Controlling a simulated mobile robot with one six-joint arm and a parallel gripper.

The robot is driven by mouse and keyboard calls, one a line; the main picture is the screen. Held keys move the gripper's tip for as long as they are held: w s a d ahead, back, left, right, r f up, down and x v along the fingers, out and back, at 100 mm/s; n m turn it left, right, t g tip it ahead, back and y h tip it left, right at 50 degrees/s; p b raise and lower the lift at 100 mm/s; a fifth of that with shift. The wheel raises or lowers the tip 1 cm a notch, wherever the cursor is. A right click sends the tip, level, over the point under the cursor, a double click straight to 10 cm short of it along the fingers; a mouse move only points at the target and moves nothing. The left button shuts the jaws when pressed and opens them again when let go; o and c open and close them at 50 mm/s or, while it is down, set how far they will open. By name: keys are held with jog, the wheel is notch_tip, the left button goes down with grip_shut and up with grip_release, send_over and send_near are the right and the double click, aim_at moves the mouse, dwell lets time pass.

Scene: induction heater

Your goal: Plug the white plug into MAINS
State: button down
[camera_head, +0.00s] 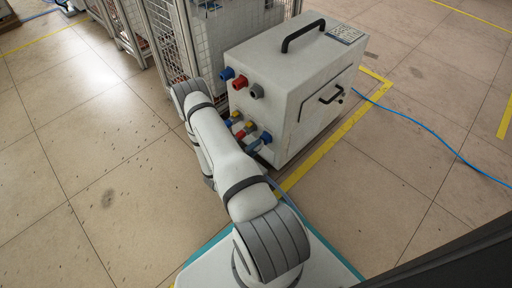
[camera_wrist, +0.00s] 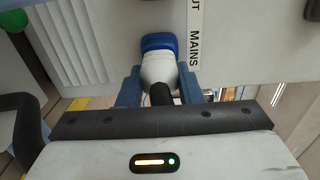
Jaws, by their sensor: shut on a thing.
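The white plug (camera_wrist: 158,69) is between the two blue-grey fingers of my gripper (camera_wrist: 160,78) in the wrist view. My gripper is shut on it. A black cable end (camera_wrist: 161,95) comes out of the plug toward the gripper body. The plug's front meets a blue socket (camera_wrist: 158,42) on the grey panel, beside a white label strip reading MAINS (camera_wrist: 194,42). The plug looks in line with the socket; how deep it sits cannot be told.
The heater cabinet (camera_head: 297,85) has several blue, red and grey connectors on its left face. A wire-mesh cage (camera_head: 215,40) stands close behind it. A blue cable (camera_head: 430,133) lies on the floor to the right. Floor on the left is clear.

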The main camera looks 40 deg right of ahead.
jog(key=shift+d, duration=0.55)
jog(key=c, duration=0.9)
grip_release()
jog(key=shift+a, duration=0.1)
jog(key=shift+s+a+p, duration=0.15)
jog(key=shift+a+p, duration=0.55)
jog(key=shift+a, duration=1.25)
jog(key=shift+s+a+p, duration=0.1)
jog(key=shift+a+p, duration=0.55)
jog(key=shift+a, duration=1.25)
jog(key=shift+r, duration=0.1)
